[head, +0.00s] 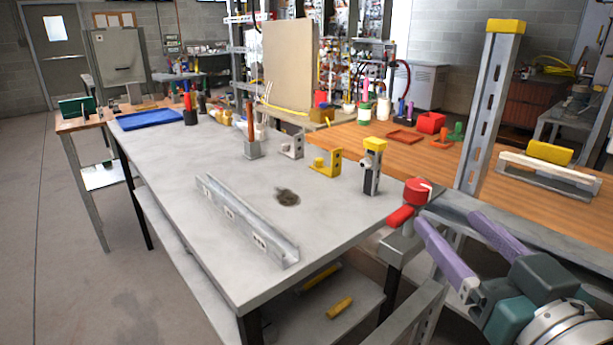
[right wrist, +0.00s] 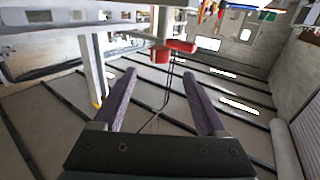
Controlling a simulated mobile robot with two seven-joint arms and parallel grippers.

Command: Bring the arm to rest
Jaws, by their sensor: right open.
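My right gripper (head: 449,222) is at the lower right of the head view. Its two purple fingers are apart, with nothing between them. In the right wrist view the same gripper (right wrist: 158,76) is open and empty over the floor. A red knob with a red handle (head: 417,190) sits on the grey frame just beyond the fingertips. It also shows in the right wrist view (right wrist: 160,56), apart from the fingers. My left gripper is not in view.
A grey metal table (head: 170,160) carries a long metal channel (head: 245,222), a blue tray (head: 150,118) and small fixtures. A slotted upright post (head: 490,110) with a yellow cap stands near my right arm. A wooden bench (head: 470,165) lies behind. Floor is clear at left.

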